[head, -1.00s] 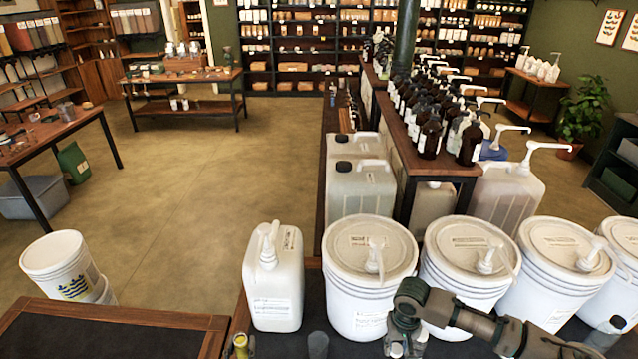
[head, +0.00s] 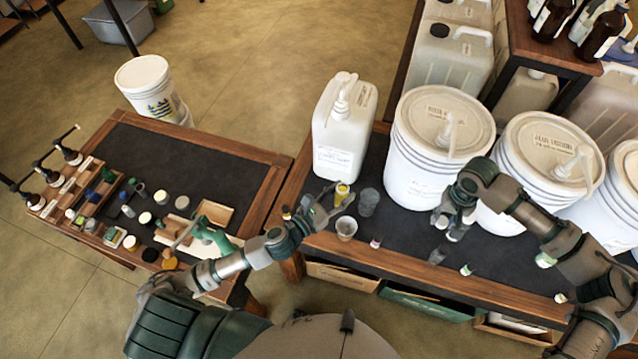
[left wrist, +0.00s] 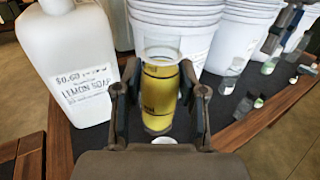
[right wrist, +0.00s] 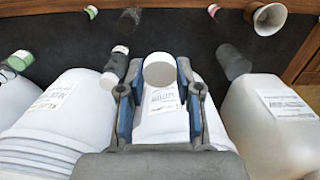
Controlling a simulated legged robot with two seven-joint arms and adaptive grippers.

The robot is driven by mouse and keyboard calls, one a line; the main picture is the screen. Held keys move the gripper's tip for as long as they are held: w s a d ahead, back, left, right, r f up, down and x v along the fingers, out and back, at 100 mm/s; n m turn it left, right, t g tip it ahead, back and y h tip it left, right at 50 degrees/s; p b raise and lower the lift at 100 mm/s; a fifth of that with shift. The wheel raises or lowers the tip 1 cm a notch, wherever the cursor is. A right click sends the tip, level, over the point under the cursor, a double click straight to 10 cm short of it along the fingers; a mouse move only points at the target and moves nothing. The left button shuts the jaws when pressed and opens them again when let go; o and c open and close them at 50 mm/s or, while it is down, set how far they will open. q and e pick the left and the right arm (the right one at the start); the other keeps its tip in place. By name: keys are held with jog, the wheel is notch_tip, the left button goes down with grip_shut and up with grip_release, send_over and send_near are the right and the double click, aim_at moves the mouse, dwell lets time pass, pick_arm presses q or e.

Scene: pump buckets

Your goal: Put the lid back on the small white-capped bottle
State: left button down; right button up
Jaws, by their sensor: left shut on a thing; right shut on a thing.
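My left gripper (head: 326,207) is shut on a small clear bottle of yellow liquid (head: 342,192), beside the white jug. In the left wrist view the yellow bottle (left wrist: 160,90) sits upright between the fingers, with no lid visible on its rim. My right gripper (head: 450,214) is in front of the buckets. In the right wrist view it is shut on a round white lid (right wrist: 158,70). A small dark grey bottle with a white cap (right wrist: 112,70) is just left of the right fingers there. The held lid is unclear in the head view.
The white soap jug (head: 345,130) and large white buckets (head: 436,150) line the back. A grey cup (head: 368,203) and a clear cup (head: 345,228) stand near the left gripper. Several small bottles are along the front edge. A side table (head: 210,147) holds jars and trays.

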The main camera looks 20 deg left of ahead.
pick_arm(q)
jog(key=shift+s+d+r+m+g+h, duration=0.1)
jog(key=shift+d+m+g+h, duration=0.4)
jog(key=shift+d, duration=0.4)
jog(key=shift+s+d+r+m+g+h, duration=0.1)
jog(key=shift+d+m+g+h, duration=0.2)
jog(key=shift+d+m+h, duration=0.35)
pick_arm(e)
jog(key=shift+d, duration=0.1)
pick_arm(q)
jog(key=shift+d+n, duration=0.25)
pick_arm(e)
jog(key=a+r+n, duration=0.4)
jog(key=a+r, duration=0.3)
jog(key=a, duration=0.5)
jog(key=s+a+r+n, duration=0.1)
jog(key=a+r+n, duration=0.4)
jog(key=a, duration=0.7)
notch_tip(320, 180, up, 2)
jog(key=shift+a+r+n, duration=0.1)
jog(key=shift+a+n, duration=0.1)
jog(key=shift+n, duration=0.1)
jog(key=shift+f, duration=0.2)
